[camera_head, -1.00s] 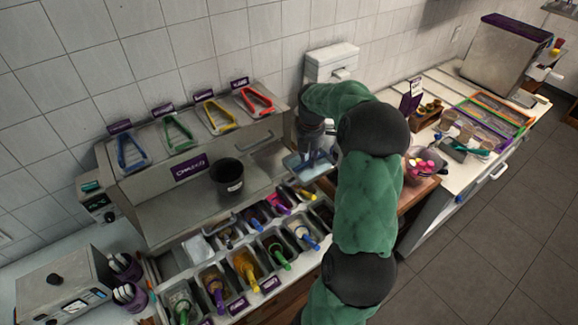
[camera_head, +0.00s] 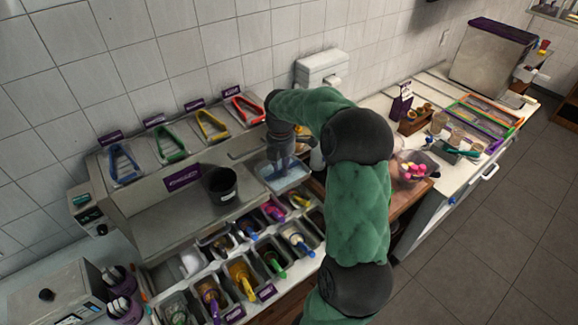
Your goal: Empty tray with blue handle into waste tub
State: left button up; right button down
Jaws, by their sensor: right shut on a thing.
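My right gripper (camera_head: 284,160) points down from the green-sleeved arm and is shut on a small pale tray (camera_head: 292,182) with a bluish inside. It holds the tray at the right end of the steel shelf, above the topping bins. The tray's contents and its handle are too small or hidden to make out. A black tub (camera_head: 221,186) with a small white label stands on the shelf to the left of the tray, with a gap between them. Its inside looks dark. My left gripper is out of view.
Topping bins (camera_head: 240,275) with coloured handles fill the counter in front of the shelf. A bowl of pink and yellow pieces (camera_head: 413,168) is right of my arm. The shelf left of the tub is clear.

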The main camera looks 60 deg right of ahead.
pick_arm(q)
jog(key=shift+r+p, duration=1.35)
jog(key=shift+p, duration=0.05)
pick_arm(e)
jog(key=w+a+r, duration=0.3)
jog(key=w+a, duration=0.7)
jog(key=a, duration=0.3)
jog(key=shift+r, duration=0.4)
